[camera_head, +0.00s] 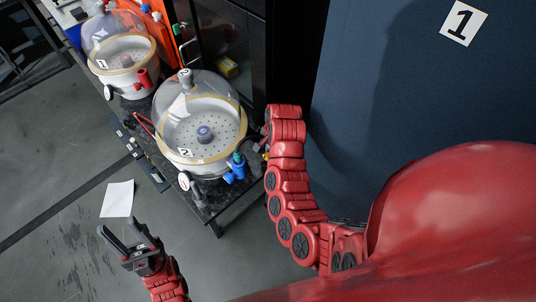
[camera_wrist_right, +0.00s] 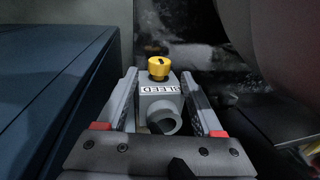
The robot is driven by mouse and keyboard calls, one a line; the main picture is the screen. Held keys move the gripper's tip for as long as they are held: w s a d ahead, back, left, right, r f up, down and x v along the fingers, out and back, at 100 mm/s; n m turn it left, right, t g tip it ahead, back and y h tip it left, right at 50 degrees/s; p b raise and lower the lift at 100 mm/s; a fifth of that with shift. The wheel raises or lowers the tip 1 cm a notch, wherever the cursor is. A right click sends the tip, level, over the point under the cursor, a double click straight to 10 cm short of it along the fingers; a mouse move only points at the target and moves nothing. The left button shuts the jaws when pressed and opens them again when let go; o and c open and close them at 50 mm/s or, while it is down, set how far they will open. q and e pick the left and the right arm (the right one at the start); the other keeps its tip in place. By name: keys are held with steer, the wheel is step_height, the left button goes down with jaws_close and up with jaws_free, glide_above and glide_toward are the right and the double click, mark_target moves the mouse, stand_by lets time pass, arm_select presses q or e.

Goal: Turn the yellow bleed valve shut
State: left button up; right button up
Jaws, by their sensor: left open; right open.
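The yellow bleed valve knob (camera_wrist_right: 158,67) shows in the right wrist view, on top of a grey valve body (camera_wrist_right: 160,100) with an upside-down BLEED label and a round port facing the camera. My right gripper (camera_wrist_right: 160,78) is open, with one finger on each side of the valve body and the knob between the tips in the picture. I cannot tell whether the fingers touch it. In the head view my right gripper (camera_head: 257,147) is at the right side of desiccator 2 (camera_head: 203,122), and the yellow knob cannot be made out. My left gripper (camera_head: 121,230) is open and empty above the floor.
Desiccator 1 (camera_head: 122,62) stands at the back left with a red valve. Blue valve parts (camera_head: 236,168) and a gauge (camera_head: 184,181) sit at the front of desiccator 2. White paper (camera_head: 117,199) lies on the open floor.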

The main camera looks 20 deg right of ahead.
mark_target(267, 156)
steer(key=shift+f, duration=0.4)
steer(key=shift+a+f+p, duration=0.15)
steer(key=shift+f+p, duration=0.15)
steer(key=shift+f, duration=0.25)
steer(key=shift+w+f, duration=0.2)
steer(key=shift+f, duration=0.2)
steer(key=shift+c, duration=0.3)
jaws_close()
